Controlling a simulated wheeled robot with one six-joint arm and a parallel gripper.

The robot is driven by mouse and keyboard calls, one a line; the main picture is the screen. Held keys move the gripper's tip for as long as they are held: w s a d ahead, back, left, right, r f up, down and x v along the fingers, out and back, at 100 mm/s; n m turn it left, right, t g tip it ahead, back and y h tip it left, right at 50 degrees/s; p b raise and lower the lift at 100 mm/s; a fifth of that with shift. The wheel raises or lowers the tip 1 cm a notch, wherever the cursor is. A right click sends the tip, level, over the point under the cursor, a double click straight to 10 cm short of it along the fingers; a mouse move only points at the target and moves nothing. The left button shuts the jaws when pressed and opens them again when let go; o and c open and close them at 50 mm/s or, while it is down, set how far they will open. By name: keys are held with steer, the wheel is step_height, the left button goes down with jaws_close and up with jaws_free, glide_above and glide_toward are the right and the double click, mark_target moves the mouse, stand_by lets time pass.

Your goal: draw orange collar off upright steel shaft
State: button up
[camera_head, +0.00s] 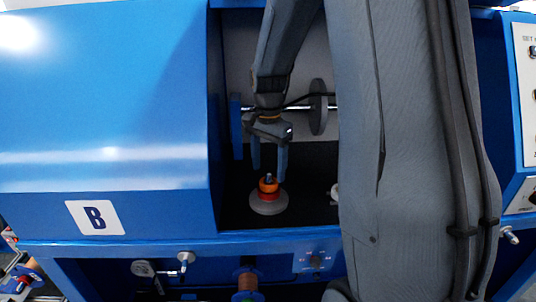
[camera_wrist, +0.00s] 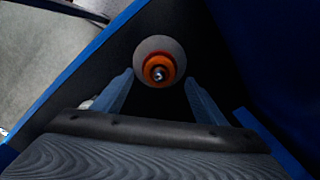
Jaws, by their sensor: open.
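The orange collar (camera_head: 268,185) sits around the upright steel shaft (camera_head: 269,177), above a red ring (camera_head: 268,196) and a grey disc (camera_head: 268,206). In the wrist view the collar (camera_wrist: 158,70) rings the shaft tip (camera_wrist: 159,74), with the grey disc (camera_wrist: 172,46) behind it. My gripper (camera_head: 269,172) points down just above the collar, its two fingers apart. In the wrist view my gripper (camera_wrist: 160,88) is open and empty, with a finger to either side below the collar. I cannot tell how far the fingertips are from the collar.
The shaft stands in a dark recess of a blue machine. A blue housing marked B (camera_head: 95,218) walls the recess on the left. A horizontal rod with a grey wheel (camera_head: 318,106) lies behind my gripper. My arm hides the recess's right side.

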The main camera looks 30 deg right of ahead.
mark_target(269, 174)
steer(key=shift+f+p, duration=0.35)
steer(key=shift+f, duration=1.75)
steer(key=c, duration=1.1)
steer(key=shift+c, duration=0.2)
steer(key=shift+r+p, duration=1.5)
steer(key=shift+r, duration=0.2)
steer(key=shift+r, duration=0.25)
